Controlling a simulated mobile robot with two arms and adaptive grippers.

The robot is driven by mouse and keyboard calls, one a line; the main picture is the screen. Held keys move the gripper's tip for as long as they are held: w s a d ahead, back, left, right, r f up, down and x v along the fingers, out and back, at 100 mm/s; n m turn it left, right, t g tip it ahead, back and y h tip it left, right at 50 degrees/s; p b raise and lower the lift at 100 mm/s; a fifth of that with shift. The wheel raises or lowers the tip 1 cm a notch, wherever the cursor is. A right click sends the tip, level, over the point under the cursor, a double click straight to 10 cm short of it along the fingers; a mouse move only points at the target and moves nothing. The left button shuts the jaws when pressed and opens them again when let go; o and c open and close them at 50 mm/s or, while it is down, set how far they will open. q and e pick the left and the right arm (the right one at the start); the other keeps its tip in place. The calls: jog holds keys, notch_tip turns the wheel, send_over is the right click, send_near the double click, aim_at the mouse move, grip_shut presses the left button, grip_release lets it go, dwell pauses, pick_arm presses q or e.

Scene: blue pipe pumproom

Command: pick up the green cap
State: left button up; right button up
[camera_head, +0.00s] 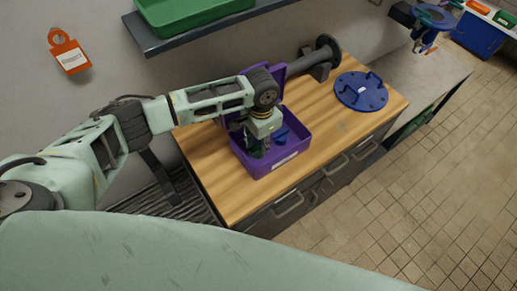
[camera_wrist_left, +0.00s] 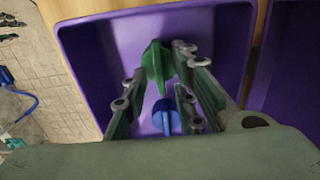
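The green cap (camera_wrist_left: 157,60) has a raised grip and lies in an open purple box (camera_head: 284,164), which also shows in the left wrist view (camera_wrist_left: 85,50). In the head view my gripper covers the cap. My left gripper (camera_head: 259,149) points down into the box. In the left wrist view its fingers (camera_wrist_left: 160,68) are apart, with the cap between or just beyond the tips. I cannot tell whether they touch it. A blue cap (camera_wrist_left: 166,117) lies in the box beside the green one and shows in the head view (camera_head: 281,139). My right gripper is out of view.
The box stands on a wooden worktop (camera_head: 215,170) with drawers below. A dark flanged pipe (camera_head: 322,54) and a blue round flange plate (camera_head: 361,91) lie behind it and to its right. A shelf with a green tray (camera_head: 195,12) hangs above.

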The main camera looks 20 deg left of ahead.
pick_arm(q)
grip_shut()
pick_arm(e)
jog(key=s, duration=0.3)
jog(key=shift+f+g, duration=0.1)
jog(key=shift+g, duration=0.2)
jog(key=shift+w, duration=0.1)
